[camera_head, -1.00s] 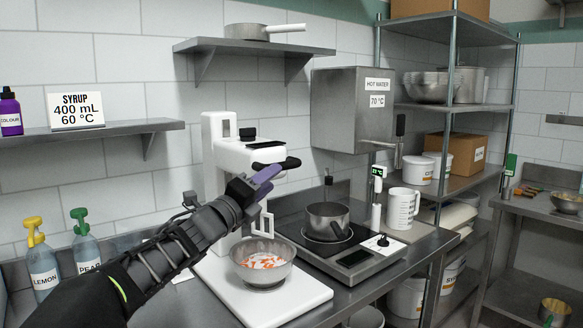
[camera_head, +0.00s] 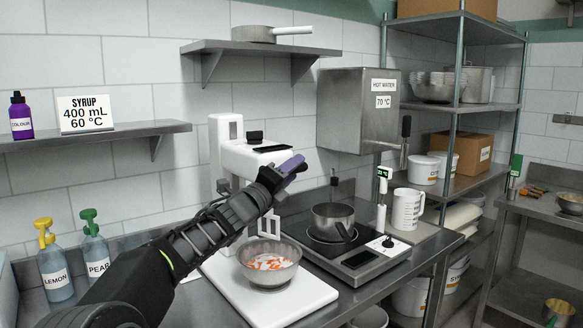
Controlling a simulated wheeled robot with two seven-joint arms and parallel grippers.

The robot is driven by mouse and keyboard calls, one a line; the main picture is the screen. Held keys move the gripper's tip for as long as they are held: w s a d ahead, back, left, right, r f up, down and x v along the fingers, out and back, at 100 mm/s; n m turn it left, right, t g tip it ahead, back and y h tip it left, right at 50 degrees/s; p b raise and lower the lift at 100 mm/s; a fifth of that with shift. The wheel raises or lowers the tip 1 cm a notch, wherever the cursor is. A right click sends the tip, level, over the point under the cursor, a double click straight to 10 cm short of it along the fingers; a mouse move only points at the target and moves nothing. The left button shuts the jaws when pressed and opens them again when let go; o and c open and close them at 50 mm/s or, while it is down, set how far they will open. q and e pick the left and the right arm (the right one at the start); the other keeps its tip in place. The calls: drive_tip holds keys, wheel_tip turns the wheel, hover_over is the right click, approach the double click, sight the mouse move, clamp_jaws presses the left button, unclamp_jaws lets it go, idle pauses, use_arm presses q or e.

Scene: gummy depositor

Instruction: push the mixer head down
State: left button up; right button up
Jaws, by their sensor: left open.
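The white mixer has an upright column (camera_head: 225,132) and a head (camera_head: 243,158) that reaches forward, well above the metal bowl (camera_head: 270,252). The bowl stands on the mixer's white base (camera_head: 306,292) and holds white and orange pieces. My left gripper (camera_head: 292,170) is open at the front end of the head, with its purple fingers pointing right. It covers the head's black front handle, so I cannot tell whether they touch. My right gripper is out of view.
A pot (camera_head: 333,222) sits on the hot plate (camera_head: 352,256) to the right of the mixer. A white jug (camera_head: 407,209) stands behind it, below the hot water box (camera_head: 352,110). Pump bottles of lemon (camera_head: 54,265) and pear (camera_head: 95,257) stand at the left.

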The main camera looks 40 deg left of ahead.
use_arm(q)
clamp_jaws()
idle(0.5)
idle(1.0)
